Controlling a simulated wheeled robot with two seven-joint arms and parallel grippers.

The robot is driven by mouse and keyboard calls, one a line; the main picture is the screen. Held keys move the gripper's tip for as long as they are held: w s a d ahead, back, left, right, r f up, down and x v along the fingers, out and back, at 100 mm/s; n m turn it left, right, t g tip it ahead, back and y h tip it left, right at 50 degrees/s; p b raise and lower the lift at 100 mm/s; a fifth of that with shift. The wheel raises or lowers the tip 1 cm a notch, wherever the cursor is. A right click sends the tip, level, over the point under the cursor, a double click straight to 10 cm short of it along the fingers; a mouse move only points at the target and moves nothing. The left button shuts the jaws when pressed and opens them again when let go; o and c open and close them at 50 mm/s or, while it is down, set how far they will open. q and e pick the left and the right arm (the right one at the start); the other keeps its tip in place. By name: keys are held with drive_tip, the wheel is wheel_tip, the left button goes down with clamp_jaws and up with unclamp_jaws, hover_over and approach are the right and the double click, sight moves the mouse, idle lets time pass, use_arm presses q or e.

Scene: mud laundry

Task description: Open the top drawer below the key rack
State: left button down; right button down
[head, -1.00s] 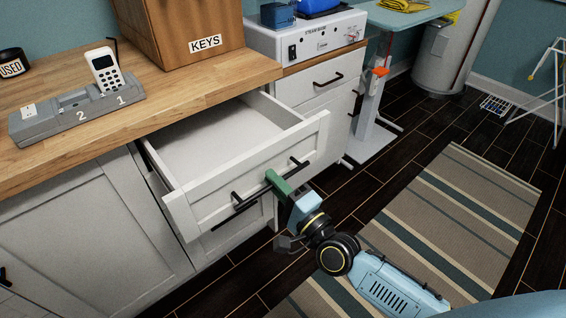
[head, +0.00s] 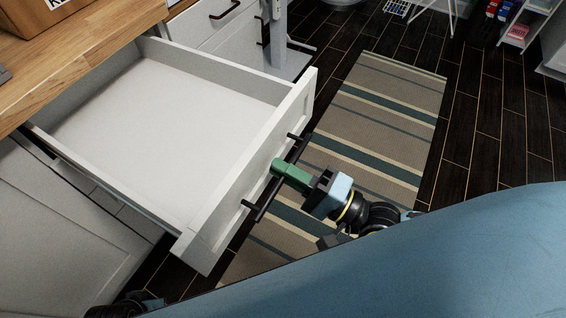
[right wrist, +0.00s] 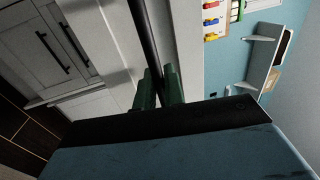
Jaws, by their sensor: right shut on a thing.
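The white top drawer (head: 160,115) stands far out from under the wooden counter in the head view, and its inside looks empty. Its front carries a dark bar handle (head: 270,190). My right gripper (head: 277,172) has green fingers and is shut on this handle near its middle. In the right wrist view, the green fingers (right wrist: 159,88) sit on either side of the dark bar (right wrist: 147,45). At the lower left of the head view, a dark part of what may be my left arm shows, but its fingers do not. The key rack's box (head: 40,15) is cut off at the top left.
The wooden counter (head: 100,45) is above the drawer at the left. Another cabinet front with a handle (head: 225,10) stands behind the drawer. A striped rug (head: 385,110) lies on the dark floor to the right. Shelves stand at the far right.

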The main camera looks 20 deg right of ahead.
use_arm(q)
drive_tip(key=shift+s, duration=0.2)
use_arm(e)
drive_tip(key=c, duration=1.7)
unclamp_jaws()
use_arm(q)
drive_tip(key=shift+a+f, duration=0.1)
use_arm(e)
drive_tip(key=shift+o, duration=0.5)
use_arm(q)
drive_tip(key=shift+s, duration=0.1)
drive_tip(key=shift+w, duration=0.25)
